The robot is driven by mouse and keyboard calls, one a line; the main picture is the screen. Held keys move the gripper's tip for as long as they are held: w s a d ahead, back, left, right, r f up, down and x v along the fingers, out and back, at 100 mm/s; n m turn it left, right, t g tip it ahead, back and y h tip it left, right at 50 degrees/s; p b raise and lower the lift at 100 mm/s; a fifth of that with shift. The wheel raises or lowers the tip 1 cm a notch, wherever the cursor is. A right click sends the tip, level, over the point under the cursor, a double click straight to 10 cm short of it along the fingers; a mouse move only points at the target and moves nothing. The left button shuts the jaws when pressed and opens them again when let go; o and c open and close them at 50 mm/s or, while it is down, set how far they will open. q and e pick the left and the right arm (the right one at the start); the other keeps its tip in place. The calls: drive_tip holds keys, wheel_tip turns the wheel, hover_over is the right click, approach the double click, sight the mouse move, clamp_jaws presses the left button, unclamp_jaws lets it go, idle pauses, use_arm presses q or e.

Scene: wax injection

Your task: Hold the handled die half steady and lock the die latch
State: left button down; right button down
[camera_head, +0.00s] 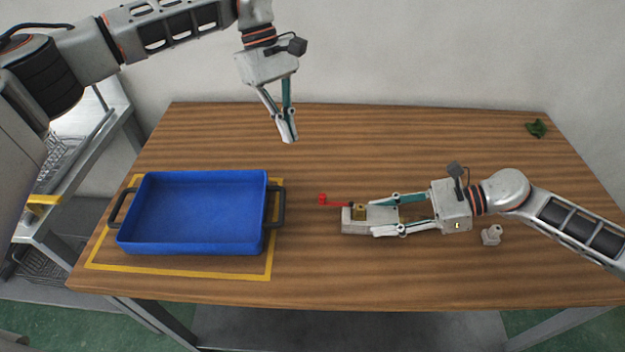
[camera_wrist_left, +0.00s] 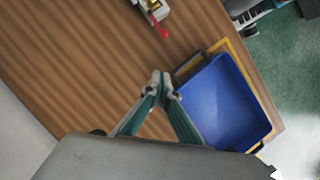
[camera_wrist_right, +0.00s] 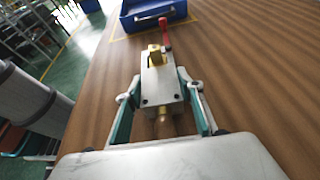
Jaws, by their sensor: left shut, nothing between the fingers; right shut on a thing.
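The die (camera_head: 356,226) is a pale grey block lying on the wooden table, right of the blue tray. A red-tipped latch lever (camera_head: 324,199) points left from its left end, beside a brass piece (camera_head: 359,211). My right gripper (camera_head: 384,215) is shut on the die, one finger along each long side. The right wrist view shows the die (camera_wrist_right: 160,82) between the fingers, a brass part at its near end and the red lever (camera_wrist_right: 164,32) at its far end. My left gripper (camera_head: 289,139) is shut and empty, raised above the table behind the tray and die.
A blue tray (camera_head: 128,240) with dark handles stands inside a yellow outline at the left. A small pale grey piece (camera_head: 491,235) stands right of my right gripper. A green item (camera_head: 536,128) lies at the far right corner. The table's back middle is clear.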

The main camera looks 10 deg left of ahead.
use_arm(q)
drive_tip(key=x, duration=1)
drive_tip(key=shift+d+f, duration=0.1)
drive_tip(key=shift+f, duration=0.05)
drive_tip(key=shift+s+d, duration=0.85)
drive_tip(key=shift+d, duration=0.1)
drive_tip(key=shift+s+d, duration=0.45)
drive_tip(key=shift+d, duration=0.05)
drive_tip(key=shift+s, duration=0.1)
drive_tip(key=shift+s+n, duration=0.2)
drive_tip(key=shift+n, duration=0.2)
